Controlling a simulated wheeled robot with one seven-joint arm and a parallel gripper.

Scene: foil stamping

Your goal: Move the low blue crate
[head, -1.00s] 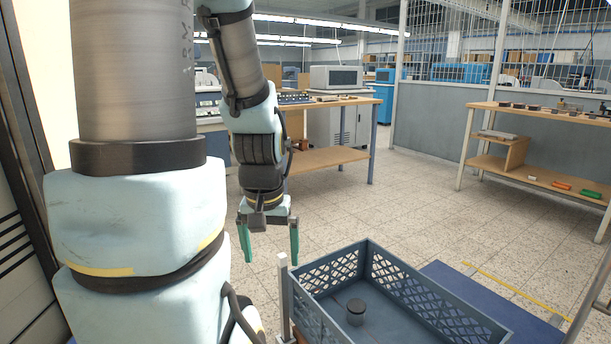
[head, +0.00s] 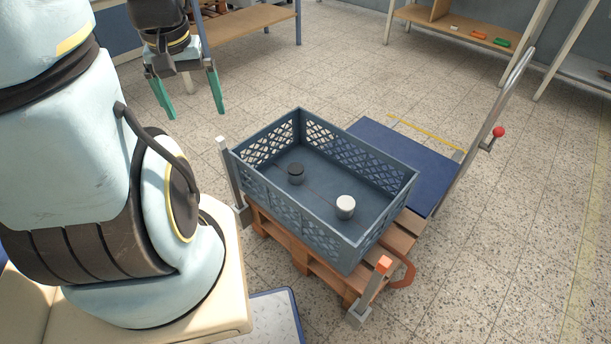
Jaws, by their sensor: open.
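The low blue crate (head: 268,205) is a grey-blue open box with lattice walls. It sits upright on a wooden pallet (head: 302,250) in the middle of the head view. Inside it, apart from each other, are a dark round piece (head: 296,174) and a white round piece (head: 345,207). My gripper (head: 194,114) hangs with its green fingers pointing down, at the upper left of the crate in the picture. It is open and empty, and does not touch the crate.
A blue platform cart (head: 405,160) with a metal handle (head: 508,92) and red knob stands right behind the crate. Posts stand at the pallet's corners, one orange-topped (head: 383,266). A wooden shelf bench (head: 460,36) is at the back. Tiled floor is clear on the right.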

